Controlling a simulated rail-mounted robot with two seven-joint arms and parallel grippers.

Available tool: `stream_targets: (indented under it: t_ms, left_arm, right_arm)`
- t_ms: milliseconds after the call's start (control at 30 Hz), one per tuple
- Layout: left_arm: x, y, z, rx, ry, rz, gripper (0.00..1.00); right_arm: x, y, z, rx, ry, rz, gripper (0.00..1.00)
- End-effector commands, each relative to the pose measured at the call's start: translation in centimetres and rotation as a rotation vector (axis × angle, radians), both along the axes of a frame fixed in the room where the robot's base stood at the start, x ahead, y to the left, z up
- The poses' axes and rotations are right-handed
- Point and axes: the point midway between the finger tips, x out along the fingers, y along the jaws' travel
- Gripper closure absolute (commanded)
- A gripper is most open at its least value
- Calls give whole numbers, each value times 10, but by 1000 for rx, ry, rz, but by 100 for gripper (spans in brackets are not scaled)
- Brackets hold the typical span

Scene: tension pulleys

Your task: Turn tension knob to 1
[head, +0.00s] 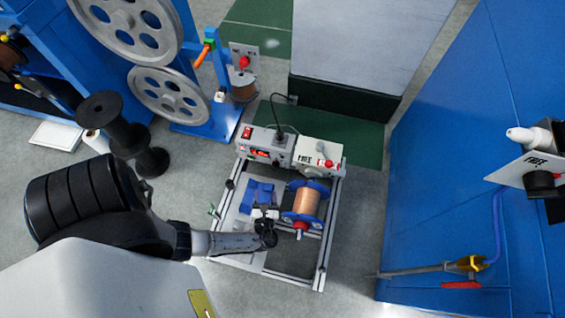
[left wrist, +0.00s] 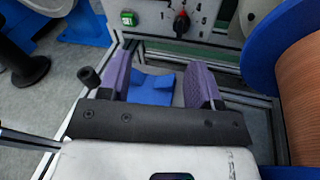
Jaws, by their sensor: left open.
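A red and black knob (left wrist: 181,22) with marks around it sits on a light grey panel (left wrist: 212,20) in the left wrist view; I cannot read its setting. In the head view, a grey control box (head: 265,146) and a box marked FREE (head: 318,152) with a red part stand at the back of the metal frame. My left gripper (head: 266,228) is over the frame, left of the copper spool. In the left wrist view its two purple-padded fingers (left wrist: 160,78) are apart with nothing between them, short of the panel. My right gripper is out of view.
The copper spool (head: 303,206) with blue flanges is close on the gripper's right. A blue block (head: 257,192) lies on the aluminium frame (head: 321,268). A green button (left wrist: 129,18) is left of the knob. A blue cabinet (head: 430,160) stands at right.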

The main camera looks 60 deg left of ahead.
Motion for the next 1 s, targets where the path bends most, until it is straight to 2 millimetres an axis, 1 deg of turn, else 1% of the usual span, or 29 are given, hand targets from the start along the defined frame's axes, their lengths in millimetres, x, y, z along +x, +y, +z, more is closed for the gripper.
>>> stream_targets:
  t_ms: [33,100,200,300,467,800,1000]
  left_arm:
    - [2,1,-20,70,54,-49,42]
    - [6,0,-30,149,114,-107,42]
    - [8,-1,-41,233,177,-166,42]
    - [11,-1,-47,281,211,-199,42]
    - [21,9,-50,308,229,-217,42]
    - [62,56,-50,306,226,-214,42]
    - [82,79,-50,304,227,-215,42]
  right_arm:
    - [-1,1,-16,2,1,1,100]
    - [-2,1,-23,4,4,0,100]
    - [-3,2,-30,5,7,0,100]
    - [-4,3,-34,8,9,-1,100]
    - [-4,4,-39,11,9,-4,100]
    - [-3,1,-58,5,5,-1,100]
    - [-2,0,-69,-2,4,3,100]
